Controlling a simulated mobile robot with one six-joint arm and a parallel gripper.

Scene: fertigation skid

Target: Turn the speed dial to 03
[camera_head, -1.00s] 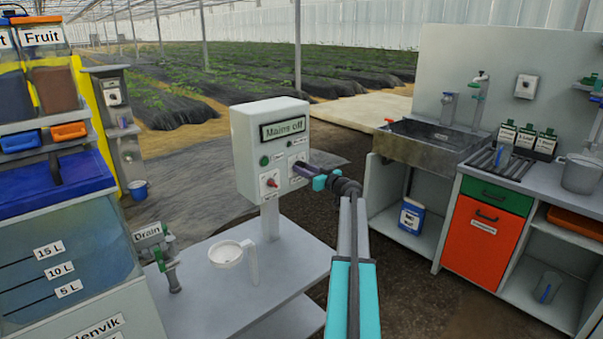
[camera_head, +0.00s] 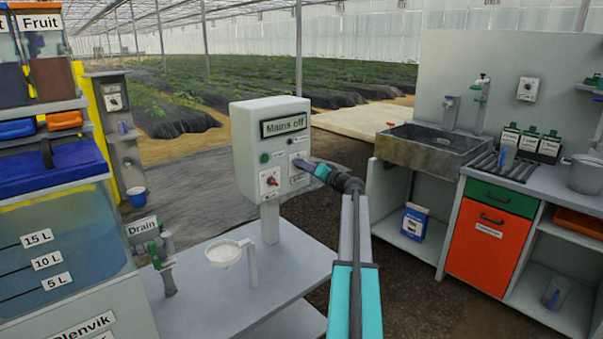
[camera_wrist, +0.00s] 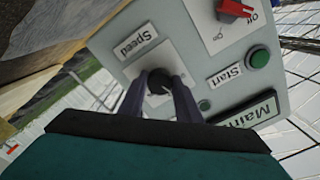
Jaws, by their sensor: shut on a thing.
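The grey control box (camera_head: 243,158) stands on a post above the bench, and its display (camera_head: 284,124) reads "Mains off". The speed dial is a dark round knob (camera_wrist: 158,82) on a pale plate labelled "Speed" in the wrist view, where the box appears upside down. My gripper (camera_head: 300,164) reaches the box from the right. In the wrist view its two purple fingers (camera_wrist: 160,90) are shut on the dial, one on each side. In the head view the fingers hide the dial. The dial's pointer and scale cannot be read.
A red switch (camera_head: 270,182) sits left of the dial, and a green Start button (camera_head: 265,158) is above that switch. A white strainer-like cup (camera_head: 224,252) stands on the bench below. A sink (camera_head: 430,146) and cabinet are at right.

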